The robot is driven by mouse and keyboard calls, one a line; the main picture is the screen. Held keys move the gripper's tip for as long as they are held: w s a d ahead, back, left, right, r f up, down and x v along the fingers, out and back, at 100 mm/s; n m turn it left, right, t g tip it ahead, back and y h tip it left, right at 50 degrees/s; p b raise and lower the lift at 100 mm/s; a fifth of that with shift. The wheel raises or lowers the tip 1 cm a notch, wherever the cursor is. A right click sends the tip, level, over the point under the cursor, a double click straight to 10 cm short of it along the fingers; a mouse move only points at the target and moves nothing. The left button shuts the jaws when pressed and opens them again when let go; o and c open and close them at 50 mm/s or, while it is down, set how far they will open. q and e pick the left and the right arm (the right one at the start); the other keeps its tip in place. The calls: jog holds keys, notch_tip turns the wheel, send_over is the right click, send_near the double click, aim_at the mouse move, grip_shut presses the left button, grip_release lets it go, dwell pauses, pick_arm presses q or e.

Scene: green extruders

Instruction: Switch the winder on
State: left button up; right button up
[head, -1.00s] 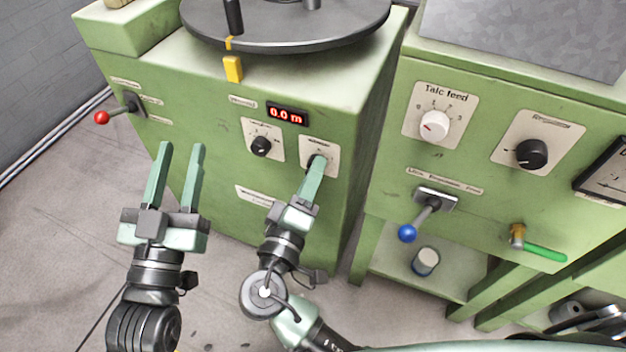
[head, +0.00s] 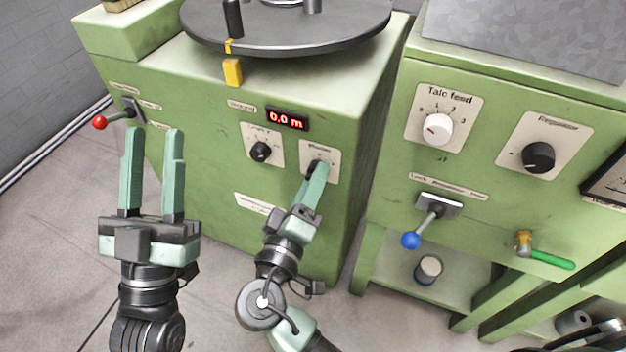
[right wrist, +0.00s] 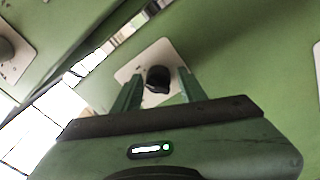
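The winder is the left green machine (head: 205,130) with a dark round turntable (head: 285,35) on top and a red display (head: 287,118) reading 0.0 m. A black knob on a white plate (head: 332,152), at the right of its front, is mostly hidden by my right gripper (head: 316,168). In the right wrist view this black knob (right wrist: 158,78) lies between the parted fingertips of my right gripper (right wrist: 158,82), with small gaps seeming to show on both sides. My left gripper (head: 153,132) is open and empty in front of the machine's left part.
Another black knob (head: 261,151) sits left of my right gripper. A red-tipped lever (head: 100,122) is near my left gripper. The right machine carries a talc feed knob (head: 437,128), a regulator knob (head: 538,157), a blue-tipped lever (head: 411,240) and a green-handled valve (head: 550,258).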

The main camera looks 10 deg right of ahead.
dwell(0.3)
pick_arm(q)
jog(key=w+f+g, duration=0.1)
jog(key=f, duration=0.1)
jog(key=w+f+g+p, duration=0.1)
jog(key=shift+w+d+f+g+y, duration=0.1)
jog(key=shift+w+f+g+y, duration=0.2)
jog(key=shift+w+f+g, duration=0.1)
pick_arm(e)
jog(key=v, duration=0.7)
jog(key=shift+s+a, duration=0.15)
jog(key=shift+s, duration=0.25)
pick_arm(q)
jog(key=shift+s, duration=0.1)
pick_arm(e)
jog(key=shift+f, duration=0.1)
